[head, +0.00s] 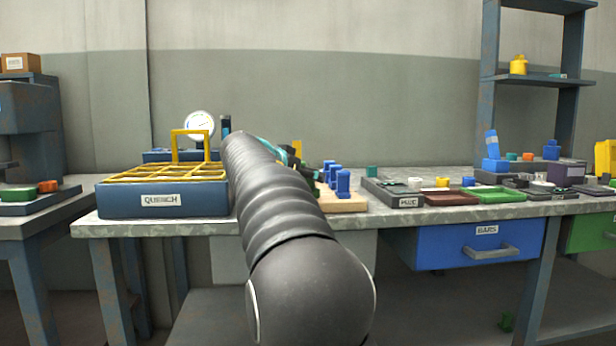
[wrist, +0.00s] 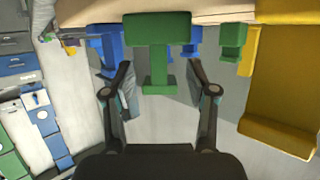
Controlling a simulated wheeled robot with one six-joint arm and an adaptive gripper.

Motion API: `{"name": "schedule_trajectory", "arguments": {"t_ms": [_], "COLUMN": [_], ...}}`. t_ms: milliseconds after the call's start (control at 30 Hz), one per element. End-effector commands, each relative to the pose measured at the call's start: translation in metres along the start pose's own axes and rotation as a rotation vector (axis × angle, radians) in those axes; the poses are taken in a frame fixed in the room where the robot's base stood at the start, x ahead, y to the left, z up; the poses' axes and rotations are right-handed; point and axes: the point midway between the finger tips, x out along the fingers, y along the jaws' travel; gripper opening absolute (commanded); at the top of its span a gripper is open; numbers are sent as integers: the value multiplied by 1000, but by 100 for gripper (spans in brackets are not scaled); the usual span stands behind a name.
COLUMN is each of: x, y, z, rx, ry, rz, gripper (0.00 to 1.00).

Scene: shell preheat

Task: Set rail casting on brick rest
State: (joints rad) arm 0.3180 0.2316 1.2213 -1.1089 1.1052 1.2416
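My gripper (wrist: 159,85) is open in the wrist view, its two fingers spread with a gap on each side of a green T-shaped piece (wrist: 158,60). That piece stands out from the edge of a pale tan board (wrist: 210,12). Blue pieces (wrist: 105,42) and a smaller green piece (wrist: 232,42) sit along the same board. I cannot tell which piece is the rail casting. In the head view, my arm hides the gripper and much of the board (head: 345,204), where several blue pieces (head: 343,183) stand. I cannot identify the brick rest for certain.
A blue QUENCH tank (head: 120,202) with a yellow grid stands left of my arm. A dial gauge (head: 200,125) is behind it. Right of the board are a grey tray (head: 408,202), a brown tray (head: 445,198) and a green tray (head: 495,195). A yellow part (wrist: 285,75) is close right of the gripper.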

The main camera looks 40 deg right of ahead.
Motion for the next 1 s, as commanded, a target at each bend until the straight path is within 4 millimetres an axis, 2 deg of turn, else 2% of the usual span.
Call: {"name": "schedule_trajectory", "arguments": {"t_ms": [267,367,800,1000], "x": [-2,-16,-99,-118], "y": [0,-1,0,0], "z": [-6,-3,-3,-3], "rx": [0,0,1,0], "ry": [0,1,0,0], "rz": [0,-4,-3,-2], "gripper": [57,57,57,57]}}
